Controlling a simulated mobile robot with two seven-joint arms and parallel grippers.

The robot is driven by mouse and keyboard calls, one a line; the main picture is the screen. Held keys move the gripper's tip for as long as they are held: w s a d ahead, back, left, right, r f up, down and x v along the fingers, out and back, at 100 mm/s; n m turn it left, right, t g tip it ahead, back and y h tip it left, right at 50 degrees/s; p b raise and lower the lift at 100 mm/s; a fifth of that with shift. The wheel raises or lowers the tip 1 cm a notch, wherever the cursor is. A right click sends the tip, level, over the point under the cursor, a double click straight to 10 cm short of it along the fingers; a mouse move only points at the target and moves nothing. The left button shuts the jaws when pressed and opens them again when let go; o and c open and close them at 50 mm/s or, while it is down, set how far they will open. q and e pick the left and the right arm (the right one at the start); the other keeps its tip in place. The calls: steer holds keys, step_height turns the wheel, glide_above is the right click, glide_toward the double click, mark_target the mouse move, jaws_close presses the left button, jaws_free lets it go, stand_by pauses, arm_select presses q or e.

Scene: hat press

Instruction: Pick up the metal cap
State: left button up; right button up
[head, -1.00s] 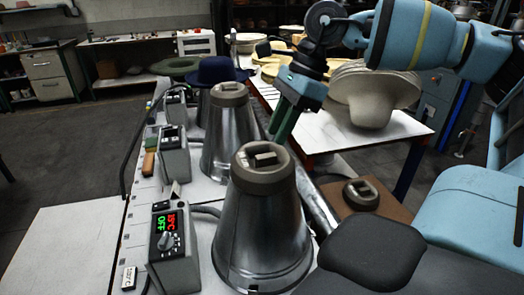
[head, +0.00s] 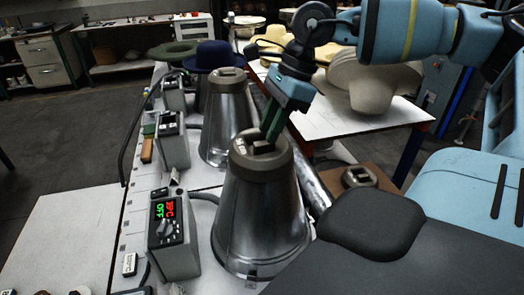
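The near metal cap (head: 262,215) is a shiny steel cone with a grey-brown top and a raised grip. It stands upright on the white bench, right of a control box. My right gripper (head: 270,135) comes down from the upper right, its green fingers angled down at the cap's top. The fingertips are at or just beside the raised grip. I cannot tell whether they touch it or how far apart they are. A second, similar metal cap (head: 228,120) stands behind. My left gripper is not in view.
Control boxes line the bench's left side; the nearest box (head: 173,235) shows lit digits and "OFF". A blue hat (head: 218,54) and a green hat (head: 172,53) sit at the back. A white table (head: 345,122) with pale hats stands right. A brown surface (head: 335,185) lies at lower right.

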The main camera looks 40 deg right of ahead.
mark_target(262, 142)
steer(key=shift+x, duration=1.9)
steer(key=shift+a, duration=0.1)
jaws_close()
steer(key=shift+r, duration=0.15)
